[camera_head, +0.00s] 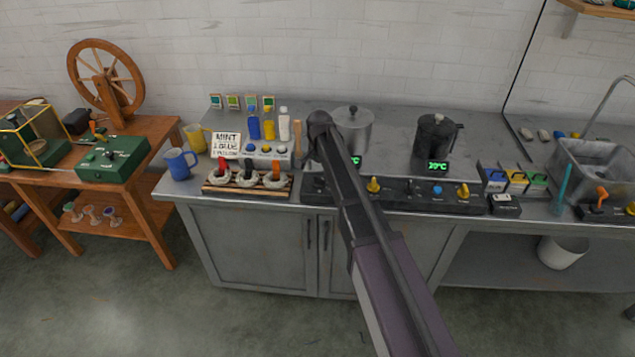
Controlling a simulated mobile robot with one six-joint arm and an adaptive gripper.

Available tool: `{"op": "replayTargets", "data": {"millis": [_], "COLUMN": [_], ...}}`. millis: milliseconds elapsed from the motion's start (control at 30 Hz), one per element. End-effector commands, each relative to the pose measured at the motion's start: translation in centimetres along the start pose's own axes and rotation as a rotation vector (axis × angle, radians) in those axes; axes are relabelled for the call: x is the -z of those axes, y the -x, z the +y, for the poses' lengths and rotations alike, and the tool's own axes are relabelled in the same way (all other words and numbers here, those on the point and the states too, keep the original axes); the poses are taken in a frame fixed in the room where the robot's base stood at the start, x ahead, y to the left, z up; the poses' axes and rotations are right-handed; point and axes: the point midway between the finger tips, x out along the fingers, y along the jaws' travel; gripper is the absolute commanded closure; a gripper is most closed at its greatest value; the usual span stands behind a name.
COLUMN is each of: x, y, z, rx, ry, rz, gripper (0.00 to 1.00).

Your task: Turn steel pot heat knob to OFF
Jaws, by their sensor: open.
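The steel pot (356,128) stands on the left part of the metal counter, partly behind my arm. A black control panel (416,196) runs along the counter's front edge. It carries a yellow knob (374,185) below the steel pot, just right of my arm, and another yellow knob (463,191) near its right end. The knob markings are too small to read, so I cannot tell their settings. A green display beside the steel pot is partly covered by my arm. My arm reaches over the panel's left part. My gripper's fingers cannot be made out.
A dark pot (436,137) with a green display stands right of the steel pot. A blue button (437,190) sits between the yellow knobs. Bottles, a sign (227,145) and a wooden rack (248,189) with skeins crowd the left. A sink (600,165) is at right.

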Motion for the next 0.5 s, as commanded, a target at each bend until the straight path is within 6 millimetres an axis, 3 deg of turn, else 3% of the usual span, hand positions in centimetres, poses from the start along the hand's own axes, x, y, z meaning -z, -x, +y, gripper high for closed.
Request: {"op": "replayTargets", "data": {"millis": [200, 500], "x": [0.0, 0.1], "y": [-1.7, -2.2], "z": [0.0, 0.1], "rx": [0.000, 0.000], "ry": [-0.001, -0.001], "rz": [0.000, 0.000], "gripper": [0.03, 0.03]}}
